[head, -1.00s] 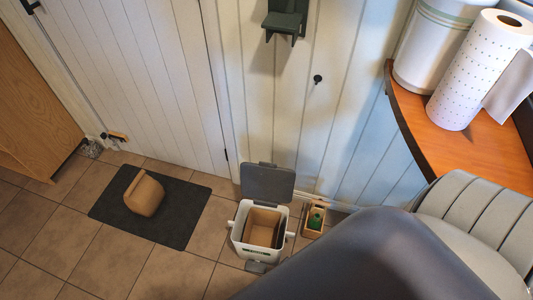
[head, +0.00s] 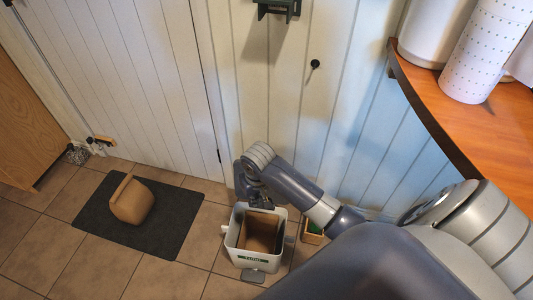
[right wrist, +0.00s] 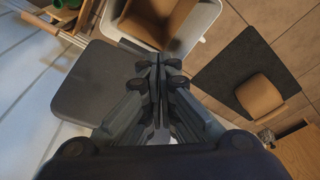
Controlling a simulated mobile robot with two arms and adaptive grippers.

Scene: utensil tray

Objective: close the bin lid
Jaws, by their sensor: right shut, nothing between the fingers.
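The white bin (head: 231,238) stands on the tiled floor, its top open, with brown cardboard (head: 262,231) inside. Its dark grey lid (head: 239,180) is raised at the back of the bin, by the wall, mostly hidden behind my right arm in the head view. In the right wrist view the lid (right wrist: 92,82) shows as a broad panel left of the fingers, and the bin rim (right wrist: 203,20) is above them. My right gripper (right wrist: 157,66) is shut and empty, close to the lid and the bin's back edge. Whether it touches the lid I cannot tell. My left gripper is not in view.
A small wooden box (head: 312,232) stands just right of the bin. A dark mat (head: 170,231) with a brown bag-like object (head: 133,203) lies to the left. A wooden counter (head: 470,125) with a paper roll (head: 485,50) is at right. Floor between mat and bin is clear.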

